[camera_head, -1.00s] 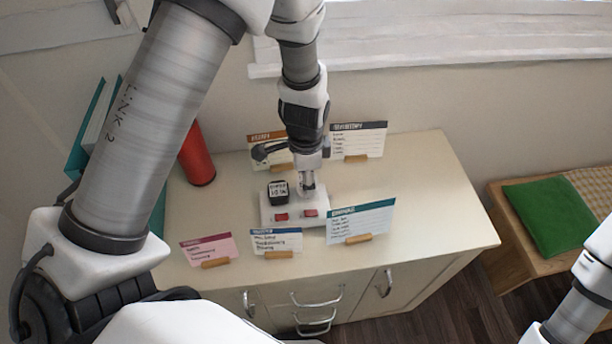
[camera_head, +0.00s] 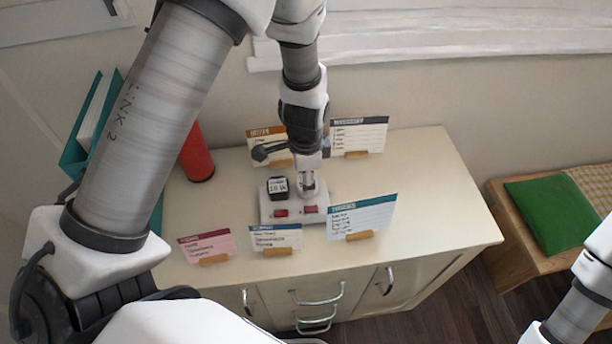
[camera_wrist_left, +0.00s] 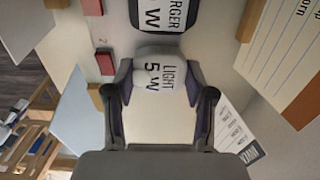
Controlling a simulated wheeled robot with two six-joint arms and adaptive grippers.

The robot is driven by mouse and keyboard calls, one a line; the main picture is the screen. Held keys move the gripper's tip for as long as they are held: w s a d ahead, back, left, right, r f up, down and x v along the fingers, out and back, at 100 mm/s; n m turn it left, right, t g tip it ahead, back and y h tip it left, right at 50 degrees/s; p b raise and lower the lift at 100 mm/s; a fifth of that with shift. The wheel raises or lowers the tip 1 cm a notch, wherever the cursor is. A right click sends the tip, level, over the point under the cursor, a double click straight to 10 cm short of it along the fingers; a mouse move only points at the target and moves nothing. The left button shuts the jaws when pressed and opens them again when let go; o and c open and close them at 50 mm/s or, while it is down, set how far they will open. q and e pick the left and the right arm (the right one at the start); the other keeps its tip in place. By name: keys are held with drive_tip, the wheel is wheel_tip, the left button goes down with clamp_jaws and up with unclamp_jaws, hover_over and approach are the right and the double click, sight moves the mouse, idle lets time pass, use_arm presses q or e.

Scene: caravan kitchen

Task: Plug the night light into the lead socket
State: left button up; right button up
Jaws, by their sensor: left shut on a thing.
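The lead socket is a white double block (camera_head: 267,216) with two red switches, lying on the cream cabinet top. A black charger marked 10 W (camera_head: 277,187) sits on its left position; it also shows at the top of the left wrist view (camera_wrist_left: 163,14). My left gripper (camera_head: 307,188) points down over the right position. It is shut on the white night light, labelled LIGHT 5 W (camera_wrist_left: 158,74), which sits between the fingertips beside the charger. The night light's underside is hidden, so I cannot tell whether it is seated. My right gripper is out of view.
Several cards in wooden holders stand around the block, including a pink one (camera_head: 205,246), a blue-topped one (camera_head: 276,238) and a teal-topped one (camera_head: 361,217). A red cylinder (camera_head: 197,158) stands at the back left. The cabinet top's right side (camera_head: 440,205) is clear.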

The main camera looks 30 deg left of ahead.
use_arm(q)
drive_tip(key=shift+f, duration=0.2)
drive_tip(key=o, duration=1.3)
drive_tip(key=shift+r, duration=0.1)
wheel_tip(320, 180, up, 12)
drive_tip(key=shift+f, duration=0.1)
